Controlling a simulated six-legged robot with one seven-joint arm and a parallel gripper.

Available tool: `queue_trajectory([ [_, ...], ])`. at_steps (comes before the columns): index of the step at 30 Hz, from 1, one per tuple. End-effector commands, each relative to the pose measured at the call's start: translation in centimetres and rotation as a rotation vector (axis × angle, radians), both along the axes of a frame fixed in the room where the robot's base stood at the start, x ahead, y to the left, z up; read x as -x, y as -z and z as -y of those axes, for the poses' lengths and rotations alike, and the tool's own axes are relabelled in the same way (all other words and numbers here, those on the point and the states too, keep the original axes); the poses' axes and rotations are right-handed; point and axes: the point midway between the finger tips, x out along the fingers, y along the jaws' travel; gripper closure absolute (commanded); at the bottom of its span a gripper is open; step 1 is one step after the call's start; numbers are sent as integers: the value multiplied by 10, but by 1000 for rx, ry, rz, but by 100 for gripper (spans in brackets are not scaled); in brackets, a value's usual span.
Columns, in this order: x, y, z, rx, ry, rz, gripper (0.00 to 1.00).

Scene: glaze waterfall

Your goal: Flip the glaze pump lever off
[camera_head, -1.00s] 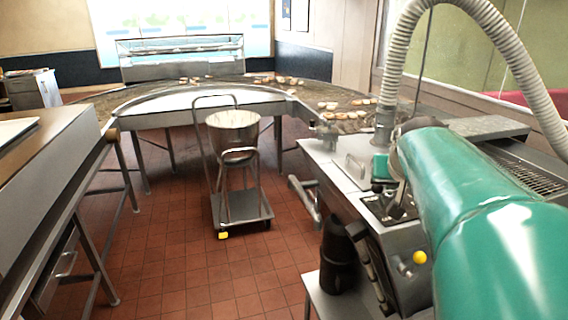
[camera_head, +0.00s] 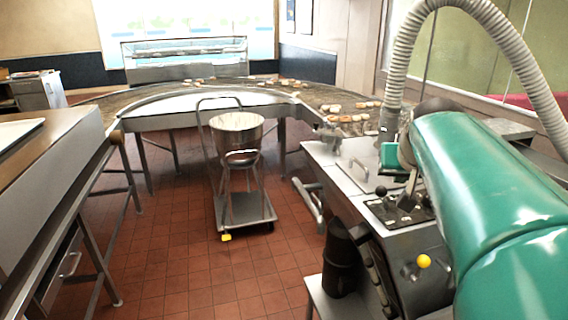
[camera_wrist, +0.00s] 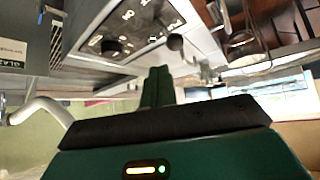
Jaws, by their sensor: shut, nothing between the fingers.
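The glaze machine's control panel (camera_head: 412,218) is at the right in the head view, partly covered by my green arm. Small levers with dark knobs stand on it, one knob (camera_head: 381,191) near its left edge and another (camera_head: 405,203) beside my arm. In the wrist view the panel shows at the top, with a black knob (camera_wrist: 112,48) and a rounded grey-black lever knob (camera_wrist: 175,42). I cannot tell for sure which is the pump lever. My gripper (camera_wrist: 159,73) is shut and empty, its fingertips just short of the panel edge in the picture. No contact is visible.
A ribbed hose (camera_head: 405,60) arches over the machine. A wheeled cart with a metal bowl (camera_head: 237,122) stands on the tiled floor. A curved conveyor (camera_head: 190,100) runs behind; a counter (camera_head: 50,150) is at left.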

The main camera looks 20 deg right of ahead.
Motion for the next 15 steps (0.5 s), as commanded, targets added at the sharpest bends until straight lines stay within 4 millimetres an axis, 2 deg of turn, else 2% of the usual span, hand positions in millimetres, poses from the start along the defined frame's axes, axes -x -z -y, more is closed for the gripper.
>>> queue_trajectory([
  [1,6,-11,-5,4,-1,5,100],
  [9,40,-54,-29,4,-1,5,100],
  [15,56,-74,-41,2,-1,2,100],
])
